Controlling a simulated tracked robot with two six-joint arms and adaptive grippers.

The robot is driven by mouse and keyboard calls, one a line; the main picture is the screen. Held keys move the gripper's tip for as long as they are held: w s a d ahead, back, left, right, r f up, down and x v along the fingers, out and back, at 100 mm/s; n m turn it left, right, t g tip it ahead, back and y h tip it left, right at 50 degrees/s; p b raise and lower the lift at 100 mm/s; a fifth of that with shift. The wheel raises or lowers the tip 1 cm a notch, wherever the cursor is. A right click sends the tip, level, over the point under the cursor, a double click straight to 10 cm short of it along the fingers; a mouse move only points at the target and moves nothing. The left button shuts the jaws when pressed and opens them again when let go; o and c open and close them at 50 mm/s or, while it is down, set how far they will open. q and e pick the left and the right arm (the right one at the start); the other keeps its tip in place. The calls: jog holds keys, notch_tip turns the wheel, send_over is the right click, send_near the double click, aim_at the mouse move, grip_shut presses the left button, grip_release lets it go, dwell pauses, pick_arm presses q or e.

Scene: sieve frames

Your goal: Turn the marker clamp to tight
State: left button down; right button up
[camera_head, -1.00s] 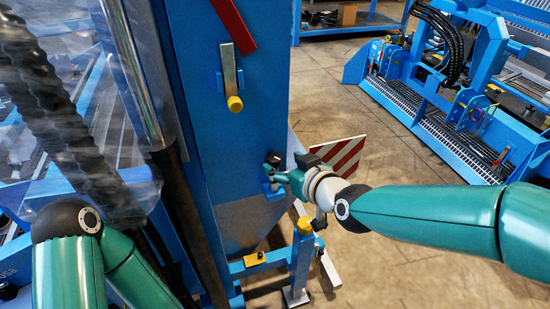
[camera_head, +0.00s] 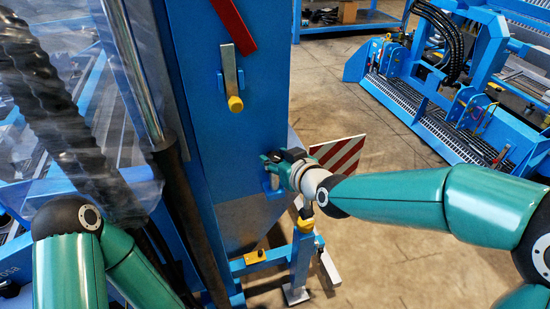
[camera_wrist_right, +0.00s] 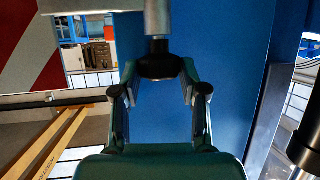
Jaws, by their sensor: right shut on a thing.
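The marker board (camera_head: 338,154) is a red and white striped plate beside the lower blue column, and its edge shows at the upper left of the right wrist view (camera_wrist_right: 32,40). The marker clamp shows in the right wrist view as a black knob (camera_wrist_right: 160,63) under a grey rod. In the head view my gripper mostly hides the clamp against the column. My right gripper (camera_head: 270,167) is at the column face, and its fingers (camera_wrist_right: 160,88) are on both sides of the knob, shut on it. My left gripper is out of view; only the left arm shows.
A blue column (camera_head: 235,130) carries a grey lever with a yellow end (camera_head: 235,103) above the gripper. A blue stand (camera_head: 301,255) is below. A blue machine (camera_head: 440,85) stands at upper right. Concrete floor (camera_head: 400,260) is open at lower right.

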jog(key=shift+a, duration=0.3)
jog(key=shift+c, duration=0.6)
jog(key=shift+d, duration=0.2)
jog(key=shift+f, duration=0.1)
jog(key=shift+m+h+p, duration=0.3)
jog(key=shift+h+p, duration=0.1)
jog(key=shift+p, duration=0.15)
